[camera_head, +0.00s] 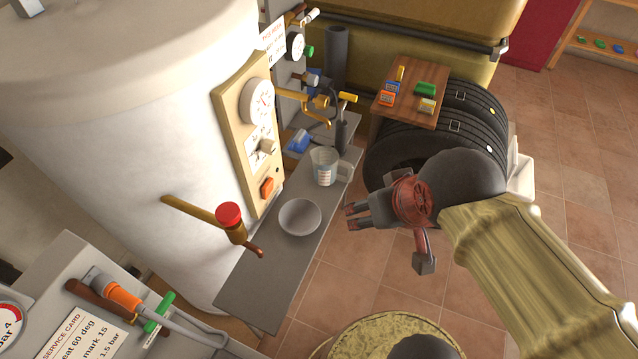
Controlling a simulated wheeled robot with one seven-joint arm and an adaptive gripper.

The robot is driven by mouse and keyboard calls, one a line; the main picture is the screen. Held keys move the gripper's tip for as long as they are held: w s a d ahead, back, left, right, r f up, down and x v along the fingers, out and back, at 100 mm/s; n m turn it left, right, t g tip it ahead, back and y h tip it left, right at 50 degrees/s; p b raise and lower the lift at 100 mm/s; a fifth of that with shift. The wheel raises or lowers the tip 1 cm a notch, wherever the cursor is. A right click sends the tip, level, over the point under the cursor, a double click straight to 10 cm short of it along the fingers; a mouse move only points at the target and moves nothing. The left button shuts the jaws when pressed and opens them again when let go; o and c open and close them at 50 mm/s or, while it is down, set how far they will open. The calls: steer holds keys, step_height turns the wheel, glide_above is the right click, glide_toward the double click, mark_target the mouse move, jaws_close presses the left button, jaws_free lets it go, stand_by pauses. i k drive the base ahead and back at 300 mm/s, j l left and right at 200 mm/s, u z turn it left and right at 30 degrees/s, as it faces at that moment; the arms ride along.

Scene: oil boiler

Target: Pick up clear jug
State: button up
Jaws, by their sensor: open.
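The clear jug (324,167) stands upright on a narrow grey shelf (265,270) beside the white tank. My gripper (350,217) is open and empty, in front of and to the right of the jug in the picture. Its fingers point left, toward the shelf's edge, and are apart from the jug. Nothing hides the jug from this view.
A white bowl (300,217) sits on the shelf nearer than the jug. A blue item (298,141) and a dark upright pipe (337,60) are behind it. A yellow-handled valve (347,97) juts out near the jug. Black tyres (460,122) stand behind my arm.

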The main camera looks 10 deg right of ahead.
mark_target(325, 161)
steer(key=i+l+z, duration=0.25)
steer(key=i+l, duration=0.15)
steer(key=i+l+z, duration=0.25)
steer(key=i+l, duration=0.2)
